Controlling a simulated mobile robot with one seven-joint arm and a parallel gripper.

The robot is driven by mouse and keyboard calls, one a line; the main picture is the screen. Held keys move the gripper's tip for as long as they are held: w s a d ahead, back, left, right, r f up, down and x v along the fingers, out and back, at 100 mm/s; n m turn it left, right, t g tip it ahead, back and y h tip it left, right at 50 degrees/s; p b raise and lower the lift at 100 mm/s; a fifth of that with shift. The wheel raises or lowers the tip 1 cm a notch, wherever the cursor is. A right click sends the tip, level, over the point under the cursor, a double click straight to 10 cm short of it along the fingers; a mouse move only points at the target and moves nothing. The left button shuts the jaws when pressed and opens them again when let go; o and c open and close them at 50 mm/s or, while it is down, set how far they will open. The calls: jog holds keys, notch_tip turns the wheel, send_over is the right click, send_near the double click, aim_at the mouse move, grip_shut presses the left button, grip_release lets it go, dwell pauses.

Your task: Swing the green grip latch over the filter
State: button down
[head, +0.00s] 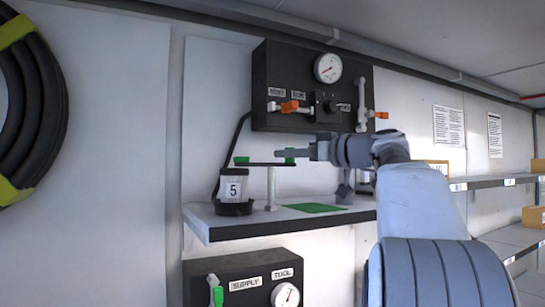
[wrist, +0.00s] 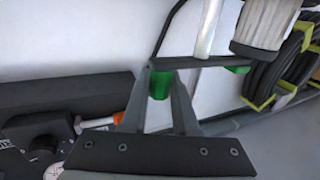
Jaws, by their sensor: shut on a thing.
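The latch is a thin dark bar (head: 265,164) on a white post (head: 271,188), with a green piece at each end. My gripper (head: 298,153) is shut on the green grip (head: 290,157) at the bar's right end. In the wrist view the grip (wrist: 159,85) sits between my two fingers (wrist: 162,92). The filter, a canister labelled 5 (head: 233,187), stands upright in a black base on the shelf, left of the post. The bar's left green end (head: 241,160) appears above the filter's top in the head view; whether it touches cannot be told.
The shelf (head: 255,224) bears a green mat (head: 315,208) right of the post. A black panel (head: 312,88) with a gauge and orange-handled valves hangs just above my gripper. A lower panel (head: 245,280) is below the shelf. A black hose runs behind the filter.

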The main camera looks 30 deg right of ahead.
jog(key=shift+a+r, duration=0.1)
jog(key=shift+r, duration=0.05)
jog(key=c, duration=0.7)
grip_release()
jog(key=shift+s+d+f, duration=0.2)
jog(key=shift+s+d, duration=0.1)
jog(key=shift+s, duration=0.1)
jog(key=b+v, duration=0.3)
jog(key=v, duration=1.3)
jog(key=shift+s+d, duration=0.15)
jog(key=shift+s, duration=0.05)
